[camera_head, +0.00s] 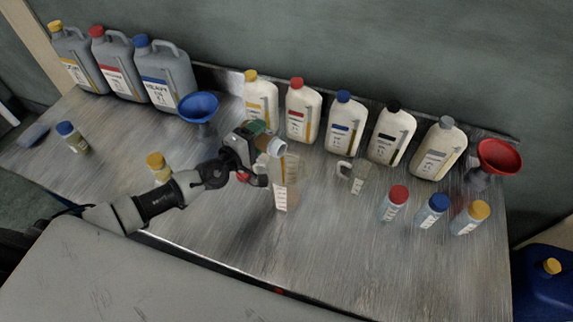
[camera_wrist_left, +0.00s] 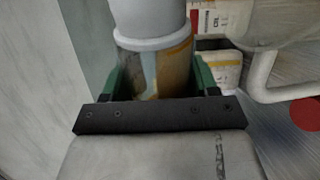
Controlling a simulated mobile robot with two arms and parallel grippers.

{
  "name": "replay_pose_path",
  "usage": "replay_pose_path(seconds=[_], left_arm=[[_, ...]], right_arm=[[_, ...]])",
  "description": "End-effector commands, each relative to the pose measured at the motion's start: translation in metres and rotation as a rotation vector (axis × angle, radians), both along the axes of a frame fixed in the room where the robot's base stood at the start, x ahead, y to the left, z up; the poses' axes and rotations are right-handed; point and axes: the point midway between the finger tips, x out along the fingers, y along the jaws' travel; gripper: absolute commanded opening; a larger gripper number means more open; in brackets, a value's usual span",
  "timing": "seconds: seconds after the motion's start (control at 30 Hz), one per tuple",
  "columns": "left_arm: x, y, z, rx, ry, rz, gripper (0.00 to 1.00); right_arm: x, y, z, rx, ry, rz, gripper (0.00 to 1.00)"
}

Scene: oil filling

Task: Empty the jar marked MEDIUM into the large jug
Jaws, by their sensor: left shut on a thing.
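My left gripper (camera_head: 252,140) is shut around a clear jar (camera_head: 272,146), which is tipped over with its pale open neck toward the right. The neck is at the top of the large clear jug (camera_head: 284,185), which stands upright on the bench with measuring marks on its side. In the left wrist view, the jar (camera_wrist_left: 150,65) sits between the green fingers (camera_wrist_left: 155,85), with amber-brown colour inside it. Its label is hidden, so I cannot read MEDIUM. Whether oil is flowing is too small to tell. My right gripper is not in view.
A smaller jug (camera_head: 354,178) stands to the right of the large one. Capped jars (camera_head: 394,203) stand at the right, others (camera_head: 158,167) at the left. Large bottles (camera_head: 303,108) and canisters (camera_head: 165,75) line the back.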

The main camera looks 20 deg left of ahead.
Motion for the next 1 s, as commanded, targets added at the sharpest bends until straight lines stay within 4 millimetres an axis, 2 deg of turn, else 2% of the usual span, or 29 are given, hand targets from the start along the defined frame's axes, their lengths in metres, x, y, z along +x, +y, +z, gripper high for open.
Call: replay_pose_path(seconds=[1.0], left_arm=[[-0.0007, -0.0026, 0.0005, 0.104, -0.040, 0.000, 0.32]], right_arm=[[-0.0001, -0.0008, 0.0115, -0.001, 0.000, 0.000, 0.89]])
